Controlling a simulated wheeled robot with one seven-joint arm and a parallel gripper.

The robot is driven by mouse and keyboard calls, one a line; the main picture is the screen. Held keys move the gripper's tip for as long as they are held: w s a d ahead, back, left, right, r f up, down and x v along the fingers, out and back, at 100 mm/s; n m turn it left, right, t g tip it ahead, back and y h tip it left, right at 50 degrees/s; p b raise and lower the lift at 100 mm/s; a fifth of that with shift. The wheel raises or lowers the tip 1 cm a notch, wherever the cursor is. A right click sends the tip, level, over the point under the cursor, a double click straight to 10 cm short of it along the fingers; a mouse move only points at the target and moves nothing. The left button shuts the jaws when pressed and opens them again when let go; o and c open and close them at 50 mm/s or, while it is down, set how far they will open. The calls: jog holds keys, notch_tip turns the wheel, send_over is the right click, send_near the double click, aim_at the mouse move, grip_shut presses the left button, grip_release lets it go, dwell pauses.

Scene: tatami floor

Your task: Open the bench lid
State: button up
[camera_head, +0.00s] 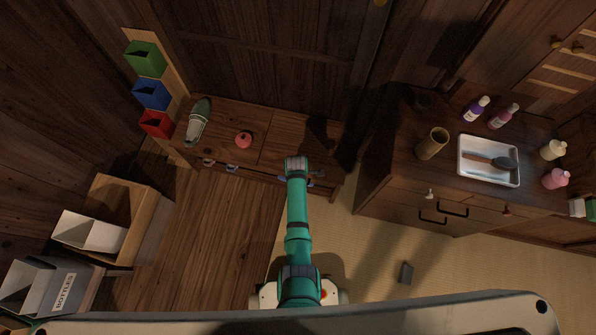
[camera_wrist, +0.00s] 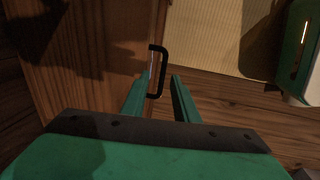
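The wooden bench (camera_head: 280,122) stands low against the back wall in the head view, with a seam across its top. A grey-green elongated object (camera_head: 198,122) and a small red object (camera_head: 243,140) rest on its left part. My teal arm reaches to its front edge at the right. In the wrist view, a black C-shaped handle (camera_wrist: 163,60) stands out from a wooden panel (camera_wrist: 95,60). My gripper (camera_wrist: 162,77) is open, its fingers apart. The handle's near end appears between or just beyond the fingertips; contact cannot be told. The fingertips are hard to make out in the head view.
A drawer cabinet (camera_head: 395,195) stands to the right, bearing a white tray (camera_head: 464,172), bottles and a brown cup (camera_head: 432,143). Open boxes (camera_head: 90,232) stand at the left. A small grey block (camera_head: 406,272) lies on the tatami, which is otherwise mostly clear.

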notch_tip(320, 180, up, 9)
jog(key=s, duration=0.1)
jog(key=shift+s+a, duration=0.2)
jog(key=shift+s, duration=0.15)
dwell(0.9)
jog(key=shift+r, duration=0.15)
notch_tip(320, 180, up, 11)
jog(key=s, duration=0.1)
jog(key=shift+s+a+f, duration=0.2)
jog(key=shift+s+a, duration=0.05)
jog(key=shift+s, duration=0.1)
dwell(0.3)
dwell(0.4)
